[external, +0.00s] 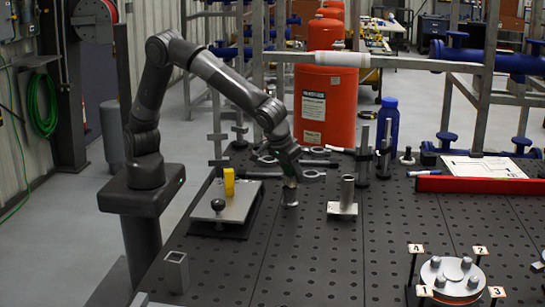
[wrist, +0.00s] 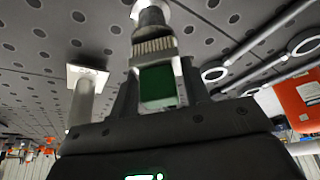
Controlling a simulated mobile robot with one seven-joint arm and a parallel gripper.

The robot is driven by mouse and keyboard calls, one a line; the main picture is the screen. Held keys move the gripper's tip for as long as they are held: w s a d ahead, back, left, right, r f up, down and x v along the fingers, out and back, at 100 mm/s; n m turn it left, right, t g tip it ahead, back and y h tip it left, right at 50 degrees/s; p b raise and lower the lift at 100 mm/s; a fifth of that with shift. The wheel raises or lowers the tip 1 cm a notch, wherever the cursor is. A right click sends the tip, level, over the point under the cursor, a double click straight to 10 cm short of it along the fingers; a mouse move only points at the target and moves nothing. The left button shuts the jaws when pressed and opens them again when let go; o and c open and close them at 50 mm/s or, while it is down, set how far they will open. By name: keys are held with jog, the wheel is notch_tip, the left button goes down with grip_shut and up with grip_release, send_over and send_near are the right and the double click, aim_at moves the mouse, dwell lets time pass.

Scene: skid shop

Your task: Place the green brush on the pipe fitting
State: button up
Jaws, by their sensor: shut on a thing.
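My gripper (external: 289,176) points down over the black perforated table. In the wrist view my gripper (wrist: 157,92) is shut on the green brush (wrist: 158,86), with a finger on either side of its green block. A grey ribbed part, seemingly the bristles, points away from the fingers. Just beyond it is a short round metal pipe fitting (wrist: 150,16), which also stands below my gripper in the external view (external: 290,197). The brush looks lined up over the fitting; I cannot tell whether they touch. The brush is mostly hidden in the external view.
An upright tube on a square base (external: 346,196) stands close to the right. A metal plate with a black knob and a yellow block (external: 228,182) lies to the left. Wrenches (external: 308,174) lie behind. A blue bottle (external: 386,126) stands at the back.

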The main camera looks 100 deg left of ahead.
jog(key=shift+f, duration=0.15)
jog(key=o, duration=1)
jog(key=v, duration=1.2)
